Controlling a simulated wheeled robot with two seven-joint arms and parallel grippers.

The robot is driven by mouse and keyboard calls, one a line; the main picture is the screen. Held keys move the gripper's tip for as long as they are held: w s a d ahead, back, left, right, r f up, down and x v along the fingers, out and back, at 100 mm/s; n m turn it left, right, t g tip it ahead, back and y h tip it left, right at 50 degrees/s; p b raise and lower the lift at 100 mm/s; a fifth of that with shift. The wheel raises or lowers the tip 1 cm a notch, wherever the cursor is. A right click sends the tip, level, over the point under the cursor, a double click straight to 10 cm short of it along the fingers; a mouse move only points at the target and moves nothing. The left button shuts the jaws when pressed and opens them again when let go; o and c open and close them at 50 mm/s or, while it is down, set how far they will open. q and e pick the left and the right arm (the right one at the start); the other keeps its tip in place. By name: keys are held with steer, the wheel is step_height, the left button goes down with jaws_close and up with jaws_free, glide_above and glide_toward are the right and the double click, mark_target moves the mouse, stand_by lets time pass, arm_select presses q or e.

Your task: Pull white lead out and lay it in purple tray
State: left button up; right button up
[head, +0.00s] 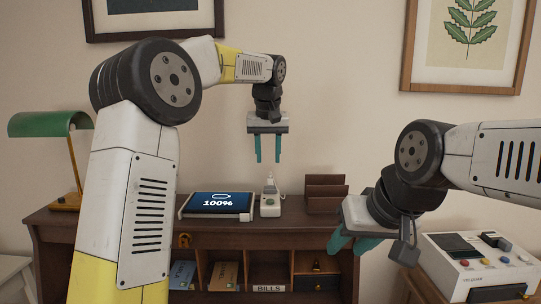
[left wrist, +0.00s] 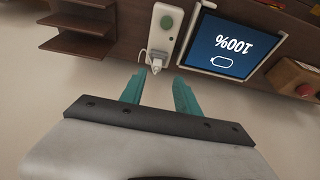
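A white plug of a lead (head: 270,184) stands in the top of a small white block (head: 270,207) with a green button, on the desk. The plug and part of its white cord also show in the left wrist view (left wrist: 155,60). My left gripper (head: 268,160) is open and empty, pointing down just above the plug and apart from it; its fingers show in the left wrist view (left wrist: 158,82). My right gripper (head: 351,247) looks open and empty, at the desk's right front. I see no purple tray in either view.
A tablet (head: 218,204) reading 100% lies left of the block. A brown letter rack (head: 326,194) stands to its right. Cubbyholes under the desktop (head: 200,229) hold folders. A green lamp (head: 45,124) is at left, a white machine (head: 478,268) at right.

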mark_target(270, 175)
arm_select(q)
steer(key=shift+w+d+x, duration=0.15)
steer(key=shift+x, duration=2.25)
steer(key=shift+w+d+x, duration=0.1)
steer(key=shift+w+x, duration=0.1)
steer(key=shift+x, duration=2.2)
steer(key=shift+r, duration=0.1)
jaws_close()
